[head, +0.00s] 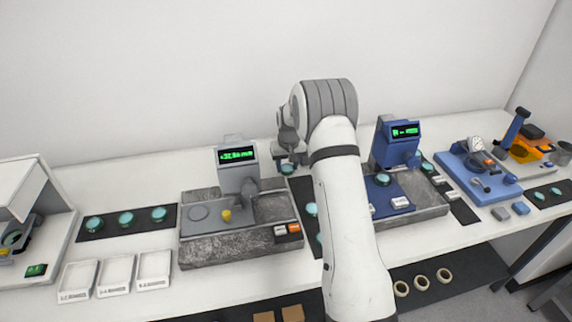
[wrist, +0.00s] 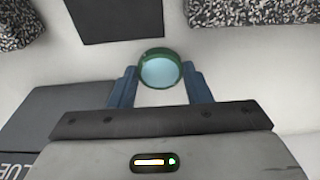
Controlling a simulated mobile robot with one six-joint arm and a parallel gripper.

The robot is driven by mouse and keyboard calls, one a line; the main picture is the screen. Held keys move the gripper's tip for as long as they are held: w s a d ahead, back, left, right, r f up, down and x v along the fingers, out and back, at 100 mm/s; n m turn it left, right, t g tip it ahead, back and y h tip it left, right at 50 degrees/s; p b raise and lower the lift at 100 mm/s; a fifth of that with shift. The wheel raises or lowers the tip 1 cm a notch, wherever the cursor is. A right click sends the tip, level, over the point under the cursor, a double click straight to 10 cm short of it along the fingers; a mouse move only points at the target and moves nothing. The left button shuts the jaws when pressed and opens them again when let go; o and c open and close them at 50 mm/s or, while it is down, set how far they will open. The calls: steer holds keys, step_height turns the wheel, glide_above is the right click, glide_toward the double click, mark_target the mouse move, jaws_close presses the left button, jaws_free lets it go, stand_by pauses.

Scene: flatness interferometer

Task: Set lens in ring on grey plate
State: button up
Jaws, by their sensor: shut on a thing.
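My gripper (wrist: 160,76) is shut on a round lens (wrist: 160,71) with a green rim and pale blue glass. In the head view, the lens (head: 287,169) hangs above the bench between the grey and blue instruments. The grey plate (head: 222,221) is on the granite base of the grey instrument, left of my gripper. A round grey ring or seat (head: 199,213) shows on its left side, with no lens in it.
The grey instrument's display head (head: 238,155) rises behind its plate. The blue instrument (head: 395,150) stands right of my arm, with a teal lens (head: 382,179) on its plate. A dark mat with several lenses (head: 126,219) lies left. White trays (head: 115,276) line the front.

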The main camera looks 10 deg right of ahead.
steer(key=shift+f, duration=0.25)
steer(key=o, duration=1)
steer(key=shift+r, duration=0.1)
